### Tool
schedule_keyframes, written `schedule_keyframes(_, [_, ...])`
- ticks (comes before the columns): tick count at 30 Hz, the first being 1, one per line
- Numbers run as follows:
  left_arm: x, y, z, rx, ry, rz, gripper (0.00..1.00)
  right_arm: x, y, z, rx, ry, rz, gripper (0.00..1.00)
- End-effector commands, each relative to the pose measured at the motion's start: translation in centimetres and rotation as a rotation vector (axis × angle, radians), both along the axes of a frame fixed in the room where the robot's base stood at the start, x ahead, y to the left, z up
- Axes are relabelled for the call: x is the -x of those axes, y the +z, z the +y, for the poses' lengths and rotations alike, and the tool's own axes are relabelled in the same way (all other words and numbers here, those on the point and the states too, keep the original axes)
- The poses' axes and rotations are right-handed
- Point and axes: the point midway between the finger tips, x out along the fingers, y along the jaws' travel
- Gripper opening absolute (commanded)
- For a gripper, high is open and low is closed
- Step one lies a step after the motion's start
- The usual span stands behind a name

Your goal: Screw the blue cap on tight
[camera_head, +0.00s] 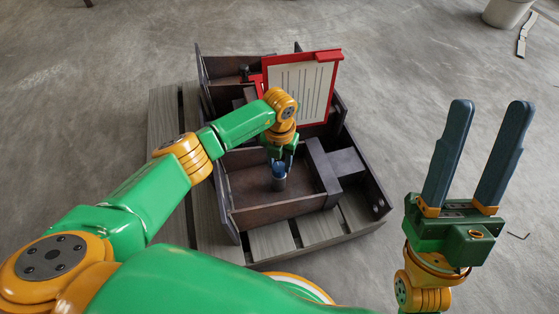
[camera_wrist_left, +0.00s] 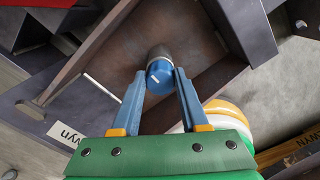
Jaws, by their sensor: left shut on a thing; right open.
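The blue cap (camera_wrist_left: 159,73) shows in the left wrist view between my left gripper's fingertips, with a white line on its top. It sits on a dark grey cylindrical body (camera_head: 279,184), which stands upright in the near compartment of the brown steel structure (camera_head: 245,209). My left gripper (camera_wrist_left: 158,80) reaches down from above and is shut on the cap. In the head view the cap (camera_head: 279,169) is partly hidden by the gripper. The thread is hidden. My right gripper (camera_head: 478,150) is open and empty, fingers pointing up, right of the structure.
A red-framed board with a lined sheet (camera_head: 302,92) stands at the back of the structure. Steel walls surround the cap's compartment. The structure rests on a grey slatted pallet (camera_head: 165,120). A white bucket (camera_head: 506,12) stands far right. Concrete floor around is mostly clear.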

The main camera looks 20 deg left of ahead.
Motion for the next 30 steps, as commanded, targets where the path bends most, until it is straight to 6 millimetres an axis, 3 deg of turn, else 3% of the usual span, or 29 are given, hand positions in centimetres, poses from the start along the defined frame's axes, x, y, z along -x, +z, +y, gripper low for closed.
schedule_keyframes(6, [0.01, -0.26, 0.01, 0.0, 0.0, 0.0, 0.0, 0.0, 0.0, -0.01, 0.0, 0.0, 0.0, 0.5])
schedule_keyframes(7, [0.0, -0.29, 0.01, 0.0, 0.0, 0.0, 0.46, 0.0, 0.0, -0.01, 0.0, 0.0, 0.0, 0.5])
schedule_keyframes(11, [-0.01, -0.27, 0.01, 0.0, 0.0, 0.0, 0.79, 0.0, 0.0, -0.01, 0.0, 0.0, 0.0, 0.5])
schedule_keyframes(17, [0.0, -0.27, 0.02, 0.0, 0.0, 0.0, 0.79, -0.01, 0.0, -0.01, 0.0, 0.0, 0.0, 0.5])
schedule_keyframes(20, [0.0, -0.27, 0.02, 0.0, 0.001, 0.0, 1.0, -0.02, -0.01, -0.01, -0.001, 0.0, 0.0, 0.5])
schedule_keyframes(30, [-0.05, 0.27, 0.02, 0.001, 0.001, -0.001, 1.0, -0.02, -0.01, -0.01, -0.001, 0.0, 0.0, 0.5])
